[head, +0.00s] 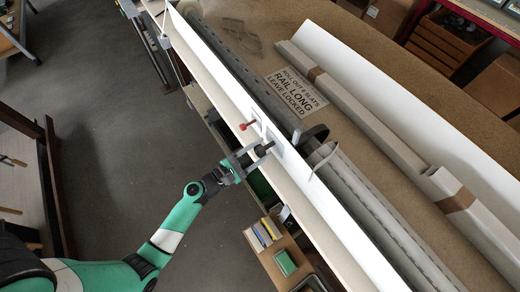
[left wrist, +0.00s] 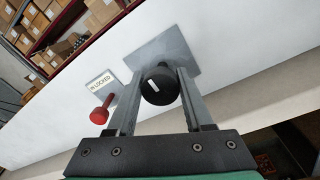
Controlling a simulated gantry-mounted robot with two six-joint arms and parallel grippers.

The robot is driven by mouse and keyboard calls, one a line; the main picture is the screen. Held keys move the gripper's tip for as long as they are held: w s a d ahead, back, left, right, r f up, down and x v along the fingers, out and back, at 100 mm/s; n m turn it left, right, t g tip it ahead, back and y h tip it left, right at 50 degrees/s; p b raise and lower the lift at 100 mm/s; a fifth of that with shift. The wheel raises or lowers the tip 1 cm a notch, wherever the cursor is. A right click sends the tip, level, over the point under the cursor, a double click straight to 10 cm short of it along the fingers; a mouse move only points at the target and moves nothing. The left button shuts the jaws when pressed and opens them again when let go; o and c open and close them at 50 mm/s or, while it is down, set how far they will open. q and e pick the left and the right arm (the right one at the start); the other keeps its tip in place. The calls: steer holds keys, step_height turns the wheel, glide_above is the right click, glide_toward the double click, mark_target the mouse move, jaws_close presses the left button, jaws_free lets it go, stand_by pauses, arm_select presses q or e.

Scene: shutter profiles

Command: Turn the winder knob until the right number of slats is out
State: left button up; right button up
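The black winder knob (left wrist: 160,86) has a white mark on its end and stands out from a grey plate on the white board. My left gripper (left wrist: 161,85) has one finger on each side of the knob, seemingly touching both sides. In the head view, the left gripper (head: 264,151) reaches the knob from the left. A red-headed lock pin (head: 246,126) is beside it, below a label (left wrist: 102,83) ending in "LOCKED". Grey slats (head: 375,215) lie behind the board; their count is unclear. A sign (head: 297,92) reads "ROLL OUT", a hard-to-read number, "SLATS RAIL LONG LEAVE LOCKED". My right gripper is out of view.
The long white board (head: 345,235) stands along the bench edge. A long wrapped package (head: 365,118) lies on the brown benchtop (head: 335,45). A small shelf with books (head: 268,232) is below the bench. The floor (head: 115,110) at left is open.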

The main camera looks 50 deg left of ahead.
arm_select(q)
jaws_close()
steer(key=shift+f+m+b, duration=0.25)
steer(key=shift+m+b, duration=1.05)
steer(key=shift+m, duration=0.2)
steer(key=m+b, duration=0.3)
steer(key=shift+m, duration=0.3)
steer(key=m+b, duration=0.2)
steer(key=m, duration=0.1)
steer(key=shift+m+h, duration=0.3)
steer(key=shift+h, duration=0.1)
steer(key=shift+d+m+b, duration=0.1)
steer(key=shift+m+b, duration=1.25)
steer(key=shift+m, duration=0.45)
